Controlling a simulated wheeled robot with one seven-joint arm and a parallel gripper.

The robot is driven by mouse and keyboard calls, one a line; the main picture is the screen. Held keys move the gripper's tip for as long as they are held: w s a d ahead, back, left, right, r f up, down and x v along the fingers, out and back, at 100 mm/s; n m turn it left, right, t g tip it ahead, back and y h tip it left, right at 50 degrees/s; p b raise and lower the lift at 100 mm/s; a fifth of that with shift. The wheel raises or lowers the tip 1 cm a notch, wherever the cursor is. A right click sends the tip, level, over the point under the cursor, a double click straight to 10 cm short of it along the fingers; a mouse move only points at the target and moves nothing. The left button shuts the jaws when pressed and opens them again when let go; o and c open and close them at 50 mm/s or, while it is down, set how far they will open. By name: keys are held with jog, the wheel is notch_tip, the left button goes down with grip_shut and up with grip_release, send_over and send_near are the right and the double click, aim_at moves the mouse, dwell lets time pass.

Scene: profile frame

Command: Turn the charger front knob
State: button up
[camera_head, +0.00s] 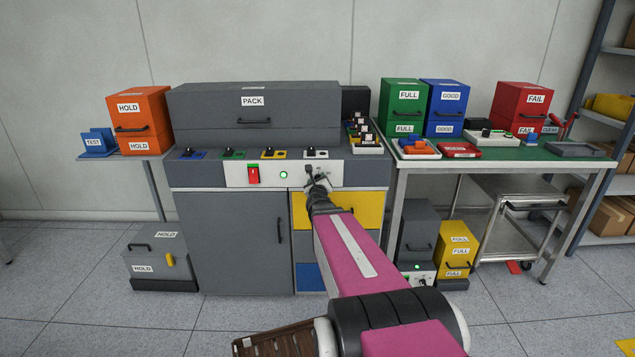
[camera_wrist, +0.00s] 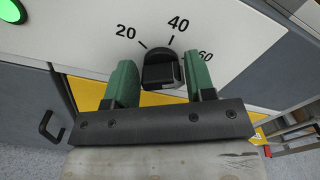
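The black front knob (camera_wrist: 160,72) sits on the white front panel (camera_wrist: 215,28) under dial marks 20, 40 and 60 in the wrist view. I cannot tell for sure which mark it points to. My gripper (camera_wrist: 159,64) is open, with one green finger left of the knob and one right of it. A gap shows on each side, so the fingers do not pinch it. In the head view my gripper (camera_head: 319,185) is at the white panel (camera_head: 225,175) of the grey PACK charger bench, and it largely hides the knob.
A green light (camera_head: 283,175) and a red switch (camera_head: 253,174) are left of my gripper on the same panel. A yellow drawer (camera_head: 368,212) is below. A green-topped table (camera_head: 470,152) with boxes stands to the right. Open floor lies in front on the left.

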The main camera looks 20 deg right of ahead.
jog(key=c, duration=0.5)
jog(key=shift+n, duration=0.3)
jog(key=n, duration=0.5)
jog(key=shift+a+f, duration=0.1)
jog(key=shift+f, duration=0.05)
jog(key=n, duration=0.5)
jog(key=shift+f+n, duration=0.2)
jog(key=shift+n, duration=0.2)
jog(key=n, duration=0.6)
jog(key=shift+f, duration=0.2)
jog(key=n, duration=0.6)
jog(key=shift+f, duration=0.1)
jog(key=shift+s+n, duration=0.1)
jog(key=shift+n, duration=0.3)
